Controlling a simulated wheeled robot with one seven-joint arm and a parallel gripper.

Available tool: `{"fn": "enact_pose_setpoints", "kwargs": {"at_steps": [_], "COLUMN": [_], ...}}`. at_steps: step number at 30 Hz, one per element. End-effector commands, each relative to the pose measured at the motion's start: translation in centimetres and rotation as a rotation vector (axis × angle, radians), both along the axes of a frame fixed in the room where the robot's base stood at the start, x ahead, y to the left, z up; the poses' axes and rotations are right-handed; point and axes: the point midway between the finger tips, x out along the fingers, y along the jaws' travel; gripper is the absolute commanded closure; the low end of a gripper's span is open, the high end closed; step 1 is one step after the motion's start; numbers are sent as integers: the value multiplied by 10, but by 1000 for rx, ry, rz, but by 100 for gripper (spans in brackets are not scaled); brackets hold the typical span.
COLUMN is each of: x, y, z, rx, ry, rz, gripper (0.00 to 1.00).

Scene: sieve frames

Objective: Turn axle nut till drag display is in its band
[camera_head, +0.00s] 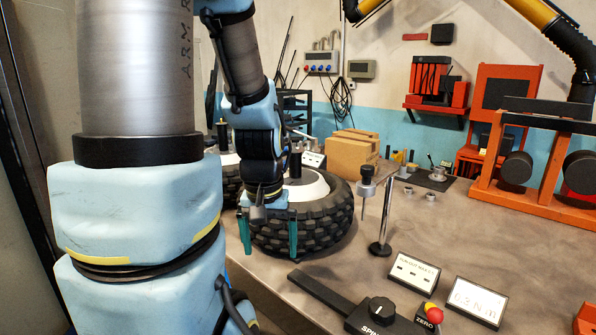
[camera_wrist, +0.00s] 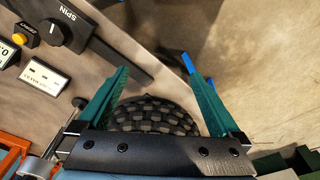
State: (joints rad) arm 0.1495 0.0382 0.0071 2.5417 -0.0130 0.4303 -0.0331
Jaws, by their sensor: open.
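A knobbly black tyre (camera_head: 325,232) lies on the bench around a white hub (camera_head: 314,187), with a dark upright part (camera_head: 295,165) at its centre. I cannot make out the axle nut. My gripper (camera_head: 269,244) is open and empty, its teal fingers pointing down at the tyre's near left side. In the wrist view, the tyre (camera_wrist: 155,115) shows between the spread fingers (camera_wrist: 157,75). A white display (camera_head: 478,301) at the front right seems to read 0.2 N m, but the digits are unclear. A second panel (camera_head: 413,275) with dark slots stands beside it.
A black SPIN knob box (camera_head: 375,312) and a ZERO button (camera_head: 432,315) sit at the bench front. A thin post (camera_head: 382,215) stands right of the tyre, near a dark-headed tool (camera_head: 367,184). Cardboard boxes (camera_head: 352,155) and an orange stand (camera_head: 530,160) are behind.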

Motion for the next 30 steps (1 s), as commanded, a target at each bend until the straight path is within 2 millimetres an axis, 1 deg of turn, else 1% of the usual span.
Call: {"fn": "enact_pose_setpoints", "kwargs": {"at_steps": [1,5,30], "x": [-2,-5,-4], "y": [6,12,11], "z": [1,1,1], "rx": [3,7,6], "ry": [-4,-9,-9], "rz": [3,-1,-1], "gripper": [0,0,0]}}
